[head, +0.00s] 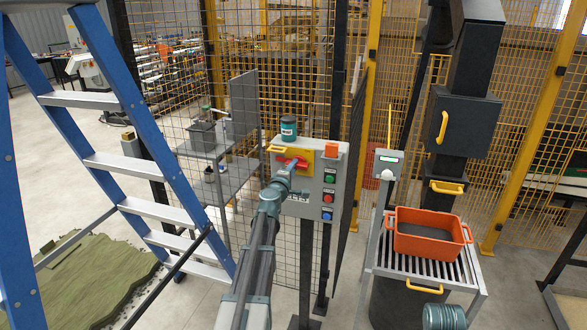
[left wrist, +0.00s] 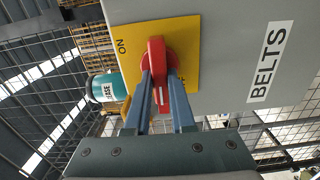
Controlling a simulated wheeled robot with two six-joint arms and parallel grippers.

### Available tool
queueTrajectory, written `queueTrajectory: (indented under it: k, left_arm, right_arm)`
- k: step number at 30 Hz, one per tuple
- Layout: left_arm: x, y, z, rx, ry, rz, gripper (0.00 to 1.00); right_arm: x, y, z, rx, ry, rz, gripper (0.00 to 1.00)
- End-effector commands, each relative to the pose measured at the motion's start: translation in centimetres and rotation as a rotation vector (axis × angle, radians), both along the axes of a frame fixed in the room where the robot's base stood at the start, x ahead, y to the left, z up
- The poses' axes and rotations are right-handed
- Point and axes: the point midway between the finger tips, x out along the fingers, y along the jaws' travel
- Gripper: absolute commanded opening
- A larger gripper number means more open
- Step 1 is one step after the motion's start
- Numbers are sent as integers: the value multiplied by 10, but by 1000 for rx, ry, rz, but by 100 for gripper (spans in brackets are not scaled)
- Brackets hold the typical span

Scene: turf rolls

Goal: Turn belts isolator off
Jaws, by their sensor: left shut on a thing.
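The belts isolator is a red rotary handle (head: 302,163) on a yellow plate (left wrist: 188,78), on the front of a grey control box (head: 325,180). In the left wrist view the red handle (left wrist: 156,50) lies between the two blue-grey fingers of my left gripper (left wrist: 160,76), which is shut on it. "ON" shows on the plate, and a white "BELTS" label (left wrist: 270,62) is beside it. In the head view my left gripper (head: 288,170) reaches the box from below and partly covers the handle and plate. My right gripper is not in view.
Green, red and blue buttons (head: 328,198) line the box's right side. A blue stepladder (head: 108,110) stands left, mesh fencing behind. An orange crate (head: 428,252) is on rollers at right.

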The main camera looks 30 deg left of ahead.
Motion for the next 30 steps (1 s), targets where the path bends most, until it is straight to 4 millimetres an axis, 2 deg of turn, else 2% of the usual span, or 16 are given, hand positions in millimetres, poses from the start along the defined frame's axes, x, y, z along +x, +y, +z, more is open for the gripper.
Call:
queueTrajectory:
  k: [19,20,24,25,30]
  left_arm:
    - [-1,0,-1,-45,-11,1,0]
    - [-1,0,-1,-45,-11,1,24]
    - [-1,0,-1,-45,-11,1,49]
    - [-1,0,-1,-45,-11,1,52]
    - [0,0,0,-44,-11,1,52]
  right_arm:
    - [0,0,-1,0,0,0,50]
    - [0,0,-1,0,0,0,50]
    - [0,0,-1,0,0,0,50]
    - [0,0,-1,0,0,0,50]
    - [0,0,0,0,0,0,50]
